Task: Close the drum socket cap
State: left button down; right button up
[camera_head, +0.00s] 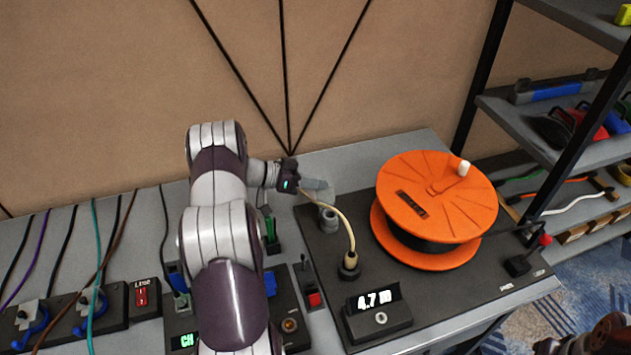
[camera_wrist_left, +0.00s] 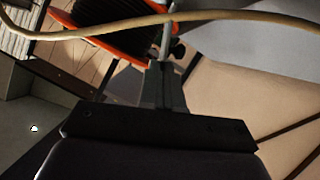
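The orange cable drum (camera_head: 437,200) stands on a dark panel on the bench. Left of it is a small grey upright socket (camera_head: 328,219), with a pale grey flap-like piece at its top that may be its cap. My left gripper (camera_head: 318,184) reaches over the socket from the left, its fingers partly overlapping that piece. In the left wrist view the fingers (camera_wrist_left: 165,85) are together, with no clear object between them. A cream cable (camera_wrist_left: 100,29) crosses just beyond the tips. Contact with the cap cannot be told. Dark parts of my right arm show at the lower right corner.
The cream cable arcs down to a black plug base (camera_head: 348,267) in front of the socket. A display box (camera_head: 378,315) stands nearer. A red-knobbed lever (camera_head: 530,255) is at the panel's right. Shelves (camera_head: 560,125) stand at the right, and a power strip (camera_head: 70,322) lies at the left.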

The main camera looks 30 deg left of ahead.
pick_arm(q)
jog(key=shift+s+d+r+m+t+p, duration=0.2)
jog(key=shift+d+r+m+t+p, duration=0.15)
jog(key=shift+p, duration=0.3)
jog(key=shift+s+d+m+y, duration=0.3)
jog(key=shift+s+m+y, duration=0.05)
jog(key=shift+m+y, duration=0.2)
jog(key=shift+f, duration=0.1)
jog(key=c, duration=1.6)
grip_release()
